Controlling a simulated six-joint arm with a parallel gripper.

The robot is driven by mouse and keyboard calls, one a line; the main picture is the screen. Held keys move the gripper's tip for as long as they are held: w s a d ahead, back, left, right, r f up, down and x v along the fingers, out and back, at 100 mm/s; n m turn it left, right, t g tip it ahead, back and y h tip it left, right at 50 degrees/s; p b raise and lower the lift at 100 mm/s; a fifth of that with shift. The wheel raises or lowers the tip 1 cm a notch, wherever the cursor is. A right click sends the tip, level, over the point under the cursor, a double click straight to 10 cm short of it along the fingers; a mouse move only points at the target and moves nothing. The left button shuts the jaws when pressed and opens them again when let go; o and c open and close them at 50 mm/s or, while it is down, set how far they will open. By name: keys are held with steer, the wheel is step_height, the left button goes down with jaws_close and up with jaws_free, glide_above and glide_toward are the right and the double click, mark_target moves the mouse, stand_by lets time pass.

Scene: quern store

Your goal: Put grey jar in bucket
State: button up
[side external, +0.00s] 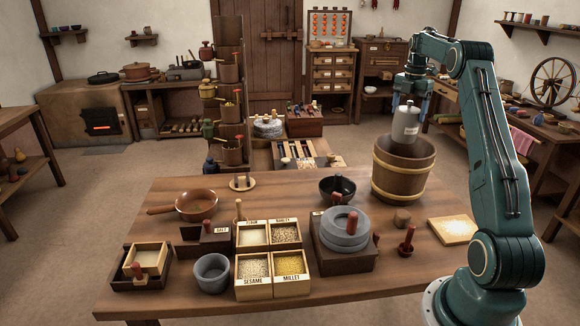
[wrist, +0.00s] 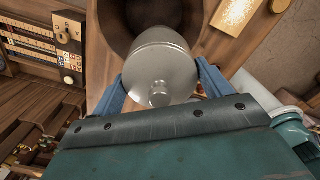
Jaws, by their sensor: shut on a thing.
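The grey jar (side external: 405,124) is a metallic cylinder with a small knob on its lid. My gripper (side external: 408,95) is shut on it and holds it upright over the bucket, its lower end at about the height of the bucket's rim in the side view. The bucket (side external: 400,184) is wooden with light bands and stands at the table's back right. In the wrist view the jar (wrist: 160,68) sits between the blue fingers (wrist: 160,85), and the dark bucket opening (wrist: 125,22) shows beyond it. The bucket's floor is hidden.
A black bowl (side external: 338,190) stands left of the bucket. A stone quern (side external: 344,230), grain boxes (side external: 272,288), a grey mortar (side external: 211,273) and a copper pan (side external: 196,205) fill the table's left and middle. A wooden board (side external: 454,230) lies at the right.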

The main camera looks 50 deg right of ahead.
mark_target(405, 129)
step_height(405, 129, down, 14)
steer(key=shift+f, duration=0.25)
stand_by(0.3)
steer(key=shift+f, duration=2.1)
steer(key=shift+f, duration=0.15)
steer(key=o, duration=1.3)
step_height(405, 129, up, 12)
steer(key=shift+r, duration=0.15)
